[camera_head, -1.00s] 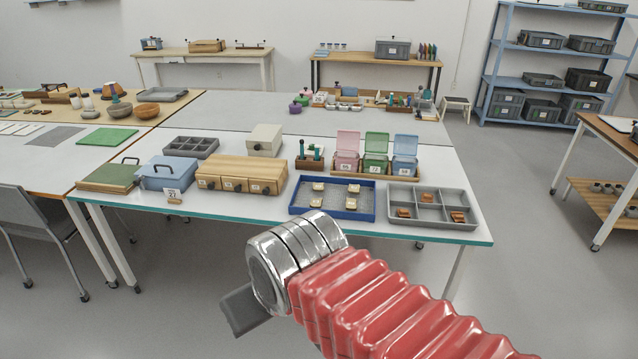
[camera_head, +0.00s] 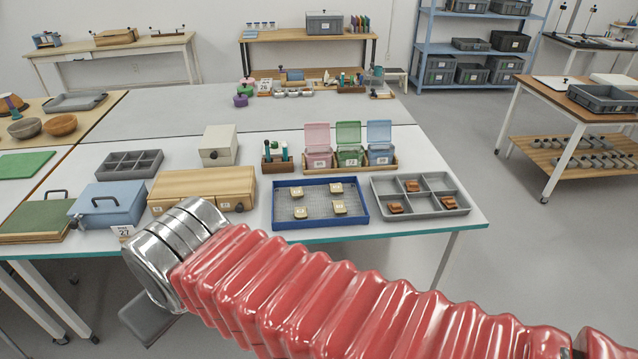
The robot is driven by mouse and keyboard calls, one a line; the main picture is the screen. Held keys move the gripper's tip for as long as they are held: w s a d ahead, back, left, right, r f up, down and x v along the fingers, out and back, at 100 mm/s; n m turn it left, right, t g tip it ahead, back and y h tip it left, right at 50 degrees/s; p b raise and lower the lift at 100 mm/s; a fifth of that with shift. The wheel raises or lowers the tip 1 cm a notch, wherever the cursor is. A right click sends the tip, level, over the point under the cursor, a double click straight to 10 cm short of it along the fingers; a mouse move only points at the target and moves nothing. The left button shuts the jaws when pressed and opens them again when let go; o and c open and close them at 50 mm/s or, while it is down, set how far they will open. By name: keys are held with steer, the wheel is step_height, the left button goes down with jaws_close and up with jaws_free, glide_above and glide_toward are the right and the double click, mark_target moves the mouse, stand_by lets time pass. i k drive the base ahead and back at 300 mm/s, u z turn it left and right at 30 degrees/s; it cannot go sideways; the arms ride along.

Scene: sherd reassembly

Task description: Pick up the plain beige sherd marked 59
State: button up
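Several plain beige sherds lie apart in a blue-rimmed tray (camera_head: 366,217) near the table's front edge: one at back left (camera_head: 309,191), one at back right (camera_head: 336,188), one at front left (camera_head: 300,213) and one at front right (camera_head: 340,207). They bear small marks too small to read, so I cannot tell which is 59. My gripper (camera_head: 150,318) shows only as a dark grey part below my silver wrist, in front of the table and left of the tray. Its fingers are not clearly visible.
A grey compartment tray (camera_head: 433,232) with orange-brown sherds stands right of the blue tray. Behind are pink (camera_head: 317,158), green and blue lidded boxes. A wooden drawer box (camera_head: 205,185) and a blue case (camera_head: 105,208) stand left. Open floor lies right of the table.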

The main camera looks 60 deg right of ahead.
mark_target(336, 189)
steer(key=z, duration=0.25)
steer(key=i, duration=0.8)
steer(key=z, duration=1.05)
steer(key=i, duration=0.7)
steer(key=z, duration=0.5)
